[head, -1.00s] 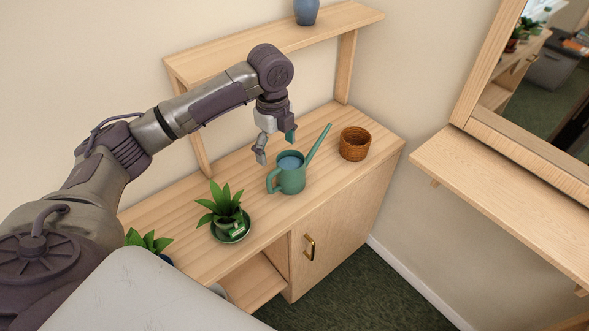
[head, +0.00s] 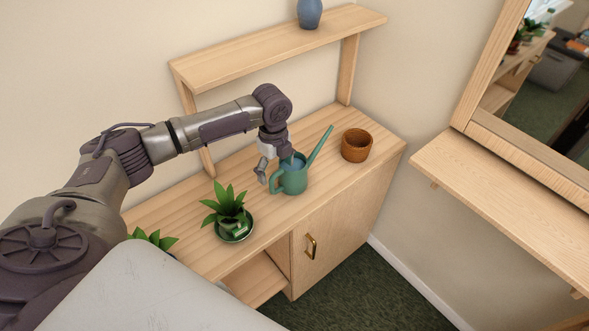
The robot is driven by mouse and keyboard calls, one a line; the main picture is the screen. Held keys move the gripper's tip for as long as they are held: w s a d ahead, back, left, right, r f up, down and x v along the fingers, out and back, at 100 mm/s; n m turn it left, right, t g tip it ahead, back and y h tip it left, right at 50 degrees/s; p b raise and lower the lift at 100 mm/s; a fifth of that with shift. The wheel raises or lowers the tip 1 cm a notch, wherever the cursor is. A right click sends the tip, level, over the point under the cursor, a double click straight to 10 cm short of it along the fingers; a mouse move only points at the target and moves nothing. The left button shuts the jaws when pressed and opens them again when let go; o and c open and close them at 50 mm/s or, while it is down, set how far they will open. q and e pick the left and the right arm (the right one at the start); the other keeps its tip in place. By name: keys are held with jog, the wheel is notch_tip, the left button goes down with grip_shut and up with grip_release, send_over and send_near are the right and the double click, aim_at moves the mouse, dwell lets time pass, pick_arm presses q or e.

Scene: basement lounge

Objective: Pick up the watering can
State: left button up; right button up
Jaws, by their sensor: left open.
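The green watering can (head: 294,181) stands upright on the wooden cabinet top, its long spout pointing up to the right and its handle on the left. Its open top shows a blue inside. My left gripper (head: 273,172) is open and low at the can's left and back side. My right gripper is not in view.
A brown woven pot (head: 356,146) stands right of the can. A potted plant (head: 231,215) on a green saucer stands to the left. A raised shelf (head: 270,52) with a blue vase (head: 309,13) runs behind. A wooden ledge (head: 500,200) is at the right.

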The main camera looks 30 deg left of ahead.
pick_arm(q)
jog(key=shift+f, duration=1.25)
jog(key=shift+r, duration=0.1)
grip_shut()
